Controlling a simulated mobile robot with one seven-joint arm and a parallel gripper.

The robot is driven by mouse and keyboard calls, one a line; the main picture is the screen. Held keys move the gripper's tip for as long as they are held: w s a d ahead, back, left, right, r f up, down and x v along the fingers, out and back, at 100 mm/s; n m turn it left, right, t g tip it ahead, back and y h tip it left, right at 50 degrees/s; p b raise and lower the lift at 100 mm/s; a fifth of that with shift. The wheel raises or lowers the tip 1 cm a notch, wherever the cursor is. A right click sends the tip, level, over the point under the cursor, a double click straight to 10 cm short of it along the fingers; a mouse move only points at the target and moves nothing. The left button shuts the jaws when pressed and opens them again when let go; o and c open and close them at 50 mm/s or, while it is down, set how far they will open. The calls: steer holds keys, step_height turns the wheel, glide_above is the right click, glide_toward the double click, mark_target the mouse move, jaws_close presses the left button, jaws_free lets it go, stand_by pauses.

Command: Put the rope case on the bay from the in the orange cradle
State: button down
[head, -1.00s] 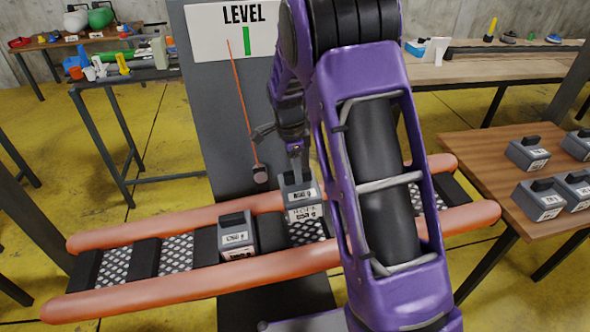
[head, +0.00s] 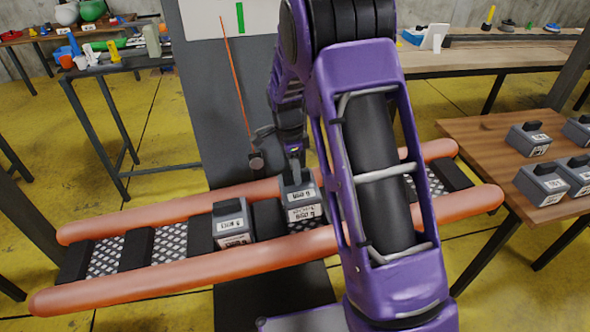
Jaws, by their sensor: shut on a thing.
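The orange cradle (head: 185,282) has two long orange tubes with mesh bays and black crossbars between them. My gripper (head: 296,172) is shut on the top of the grey rope case (head: 302,198), which has white labels. The rope case is upright at the middle of the cradle, between the tubes; whether its base touches the bay is unclear. A second grey case (head: 232,222) sits in the cradle just left of it, with a black crossbar between them. My purple arm hides part of the cradle to the right of the rope case.
Several similar grey cases stand on the wooden table (head: 480,135) at right. A grey board with a red pointer line (head: 238,85) and hanging weight (head: 256,161) stands behind the cradle. Mesh bays at the cradle's left (head: 170,243) are empty.

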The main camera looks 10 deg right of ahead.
steer(key=shift+d+f+b, duration=0.15)
steer(key=shift+f+b, duration=0.65)
steer(key=shift+f, duration=0.55)
steer(key=shift+d+f, duration=0.1)
steer(key=shift+f, duration=0.9)
